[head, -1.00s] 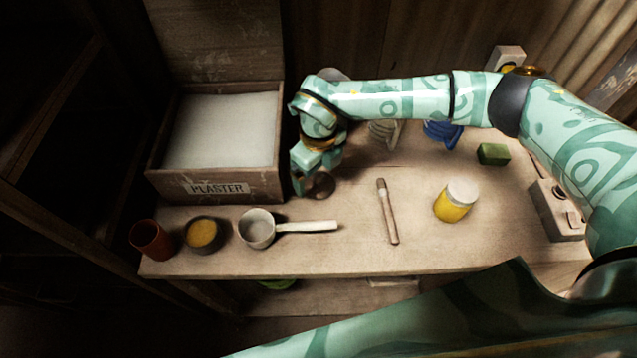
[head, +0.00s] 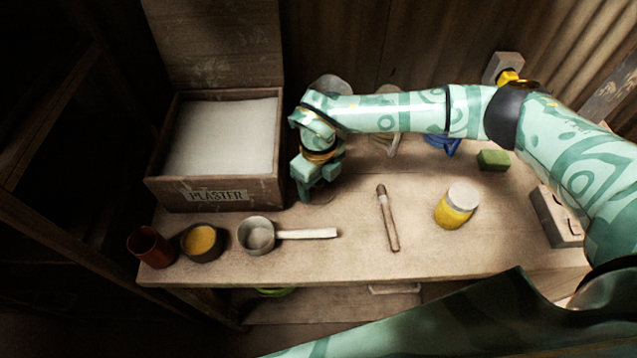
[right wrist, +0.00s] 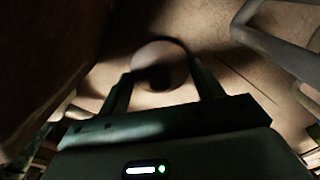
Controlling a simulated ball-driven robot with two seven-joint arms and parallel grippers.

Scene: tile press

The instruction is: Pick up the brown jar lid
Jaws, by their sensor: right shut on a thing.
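The brown jar lid shows in the right wrist view as a round disc (right wrist: 160,58), partly in shadow, between the two fingers. My right gripper (right wrist: 160,88) is shut on it by its sides. In the head view my right gripper (head: 312,194) points down at the bench just right of the plaster box, and mostly hides the lid. I cannot tell whether the lid still touches the bench top. My left gripper is not in view.
The plaster box (head: 218,193) stands close on the left. In front are a red-brown cup (head: 150,246), a bowl of yellow powder (head: 203,241), a ladle (head: 257,235), a brush (head: 389,218) and a yellow jar (head: 457,206). A green block (head: 493,160) lies at the right.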

